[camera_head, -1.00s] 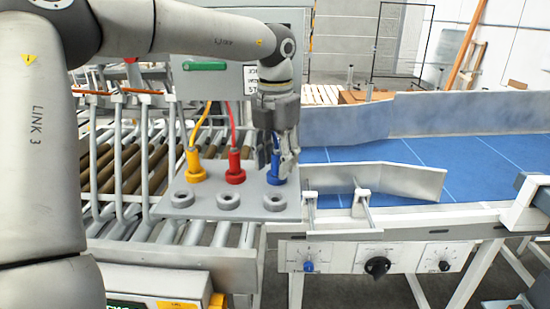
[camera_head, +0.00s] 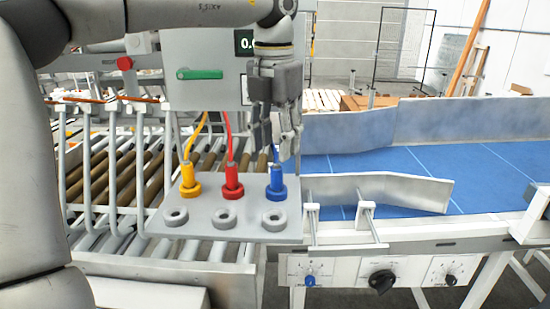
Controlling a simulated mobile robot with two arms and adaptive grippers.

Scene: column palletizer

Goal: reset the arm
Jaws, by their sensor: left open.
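My left gripper (camera_head: 276,148) hangs fingers down from the arm that comes in from the left. It is open and empty, just above the blue plug (camera_head: 276,182). The blue plug stands upright in the back row of the grey socket plate (camera_head: 249,222). The red plug (camera_head: 232,180) and the yellow plug (camera_head: 188,180) stand upright beside it to the left, with their cables rising behind. The gripper fingers hide most of the blue cable. My right gripper is not in view.
Empty ring sockets (camera_head: 225,216) line the plate's front. A grey cabinet with a green handle (camera_head: 199,74) stands behind. The blue conveyor (camera_head: 410,165) with metal guides (camera_head: 405,191) lies to the right, above a knob panel (camera_head: 380,275). Rollers (camera_head: 140,170) lie to the left.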

